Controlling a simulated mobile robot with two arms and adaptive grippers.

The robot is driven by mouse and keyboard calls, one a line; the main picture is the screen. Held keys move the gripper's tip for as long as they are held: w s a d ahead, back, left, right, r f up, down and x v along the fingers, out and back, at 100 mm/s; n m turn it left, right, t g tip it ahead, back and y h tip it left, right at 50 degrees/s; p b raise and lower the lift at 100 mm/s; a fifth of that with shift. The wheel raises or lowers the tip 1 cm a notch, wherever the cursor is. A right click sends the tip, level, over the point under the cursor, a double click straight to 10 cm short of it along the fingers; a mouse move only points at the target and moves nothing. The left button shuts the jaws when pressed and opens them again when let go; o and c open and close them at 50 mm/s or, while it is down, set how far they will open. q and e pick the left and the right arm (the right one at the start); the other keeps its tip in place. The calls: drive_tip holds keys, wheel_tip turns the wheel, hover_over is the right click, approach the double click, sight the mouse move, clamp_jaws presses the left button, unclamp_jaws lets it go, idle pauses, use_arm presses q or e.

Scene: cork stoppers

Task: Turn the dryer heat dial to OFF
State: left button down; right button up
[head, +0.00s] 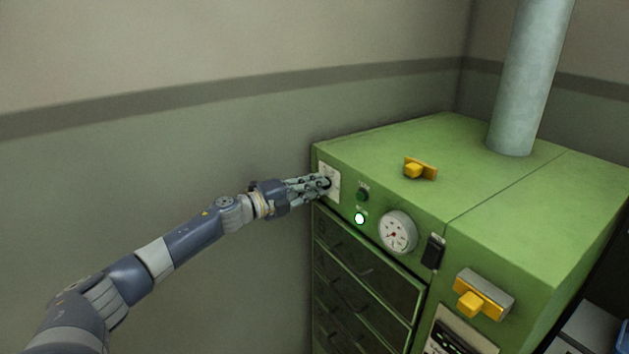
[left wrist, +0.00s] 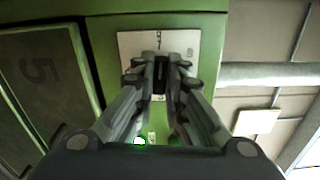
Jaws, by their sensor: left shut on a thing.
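The green dryer (head: 400,165) stands against the wall, with a white dial plate (head: 333,196) at the left end of its front panel. The plate also shows in the left wrist view (left wrist: 130,47). My left gripper (head: 324,183) reaches this plate from the left. Its fingers are shut on the dark heat dial (left wrist: 160,76), one on each side, in the left wrist view (left wrist: 160,70). The fingers cover much of the dial. A small mark shows at the top of the plate, but I cannot read the dial's setting. My right gripper is not in view.
Right of the plate are a dark green button (head: 363,194), a lit white lamp (head: 359,218), a round gauge (head: 398,232) and a black switch (head: 433,251). Yellow handles (head: 420,169) sit on the top and front. Dark drawers (head: 365,265) lie below. A grey pipe (head: 530,80) rises behind.

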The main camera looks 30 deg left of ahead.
use_arm(q)
drive_tip(key=shift+a+n+p, duration=0.1)
drive_tip(key=shift+n+p, duration=0.2)
drive_tip(key=shift+n, duration=0.4)
drive_tip(key=c, duration=1.6)
unclamp_jaws()
drive_tip(key=shift+c, duration=0.2)
drive_tip(key=v, duration=1.2)
